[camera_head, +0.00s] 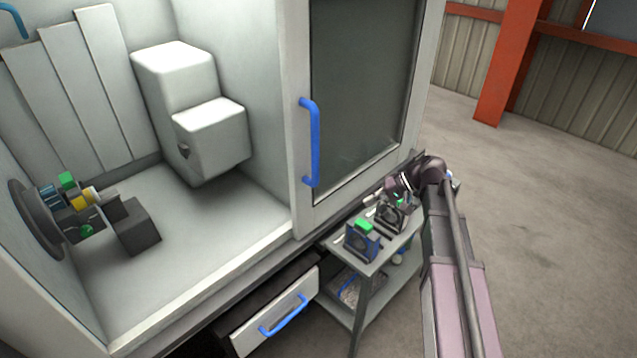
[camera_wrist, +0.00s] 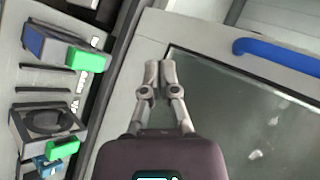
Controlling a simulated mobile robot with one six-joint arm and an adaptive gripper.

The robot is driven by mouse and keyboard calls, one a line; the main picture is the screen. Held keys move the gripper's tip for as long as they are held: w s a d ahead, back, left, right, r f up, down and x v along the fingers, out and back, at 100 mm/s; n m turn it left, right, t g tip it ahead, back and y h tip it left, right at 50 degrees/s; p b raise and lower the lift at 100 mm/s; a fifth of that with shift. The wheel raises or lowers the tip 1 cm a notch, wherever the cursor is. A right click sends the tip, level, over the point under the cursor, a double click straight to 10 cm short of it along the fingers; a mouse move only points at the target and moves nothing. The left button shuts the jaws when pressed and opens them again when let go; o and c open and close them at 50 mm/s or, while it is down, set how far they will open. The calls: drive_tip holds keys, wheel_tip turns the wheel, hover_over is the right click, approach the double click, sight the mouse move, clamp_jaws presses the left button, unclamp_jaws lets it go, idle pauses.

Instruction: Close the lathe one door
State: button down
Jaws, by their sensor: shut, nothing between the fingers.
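The lathe's sliding door (camera_head: 298,200) has a grey frame, a dark window (camera_head: 365,80) and an upright blue handle (camera_head: 313,140). It stands at the right of the lathe, and the opening to its left shows the inside. My gripper (camera_head: 369,199) is low in front of the door's right part, above a small cart, to the right of and below the handle. In the wrist view, my gripper (camera_wrist: 160,75) is shut and empty, with the door frame and window behind it. The blue handle (camera_wrist: 275,52) is at the upper right there, apart from the fingers.
A grey cart (camera_head: 373,275) with fixtures and green-topped blocks (camera_head: 362,242) stands below my gripper. A partly open drawer (camera_head: 275,318) with a blue handle juts out under the lathe. A chuck (camera_head: 35,218) sits inside at the left. Open floor (camera_head: 550,230) lies at the right.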

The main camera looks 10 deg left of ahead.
drive_tip(key=w+a+r+n+g+y+b, duration=0.1)
drive_tip(key=w+a+r+y+b, duration=0.1)
drive_tip(key=w+r+y, duration=0.3)
drive_tip(key=w+a, duration=0.1)
drive_tip(key=w, duration=0.2)
drive_tip(key=shift+w+r+n+y, duration=0.4)
drive_tip(key=shift+a+b, duration=0.1)
drive_tip(key=shift+b, duration=0.2)
drive_tip(key=b, duration=0.2)
approach(308, 177)
drive_tip(key=w+a+f, duration=0.1)
drive_tip(key=w+a, duration=0.2)
drive_tip(key=a, duration=0.2)
drive_tip(key=shift+s+a+f, duration=0.15)
drive_tip(key=shift+s+a, duration=0.05)
drive_tip(key=shift+s, duration=0.3)
drive_tip(key=shift+s+a+f, duration=0.15)
drive_tip(key=shift+s+a, duration=0.05)
drive_tip(key=shift+s, duration=0.25)
drive_tip(key=shift+s+a+f, duration=0.1)
drive_tip(key=shift+s+a, duration=0.3)
drive_tip(key=shift+s, duration=0.1)
drive_tip(key=shift+s, duration=0.1)
